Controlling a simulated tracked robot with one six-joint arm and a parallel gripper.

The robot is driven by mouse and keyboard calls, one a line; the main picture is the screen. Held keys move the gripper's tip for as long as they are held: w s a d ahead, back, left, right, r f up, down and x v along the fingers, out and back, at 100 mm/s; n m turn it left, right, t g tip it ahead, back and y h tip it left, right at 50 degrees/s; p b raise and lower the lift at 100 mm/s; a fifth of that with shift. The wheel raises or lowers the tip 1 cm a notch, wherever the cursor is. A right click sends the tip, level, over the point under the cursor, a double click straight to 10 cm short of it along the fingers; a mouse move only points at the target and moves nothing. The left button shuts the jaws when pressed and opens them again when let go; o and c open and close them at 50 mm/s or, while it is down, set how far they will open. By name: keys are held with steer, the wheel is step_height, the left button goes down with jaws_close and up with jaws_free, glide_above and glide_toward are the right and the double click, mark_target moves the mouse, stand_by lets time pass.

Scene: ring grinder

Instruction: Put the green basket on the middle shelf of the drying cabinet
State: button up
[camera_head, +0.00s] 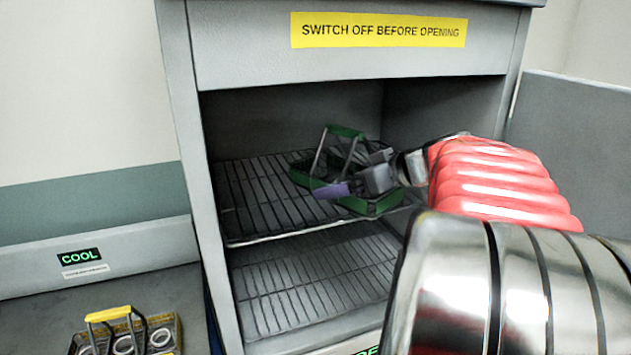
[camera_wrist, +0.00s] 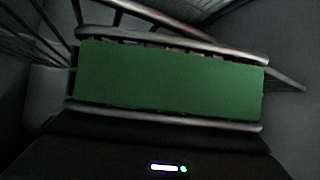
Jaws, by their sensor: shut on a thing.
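The green basket (camera_head: 370,207) is inside the drying cabinet (camera_head: 186,130), at the level of the upper visible wire shelf (camera_head: 250,200) and toward its right side. Its green handle (camera_head: 345,131) stands up, slightly tilted. My gripper (camera_head: 352,184) reaches in from the right and is shut on the basket. In the wrist view a broad green part of the basket (camera_wrist: 168,80) fills the middle, between the grey fingers. My gripper hides part of the basket, and I cannot tell whether its base touches the shelf.
A second wire shelf (camera_head: 310,280) lies below, empty where visible. The upper shelf is clear on the left. The cabinet's top panel has a yellow warning label (camera_head: 378,30). A yellow-handled basket (camera_head: 125,335) holding rings stands at the lower left, near a COOL sign (camera_head: 80,257).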

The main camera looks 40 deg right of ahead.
steer(key=shift+f, duration=0.5)
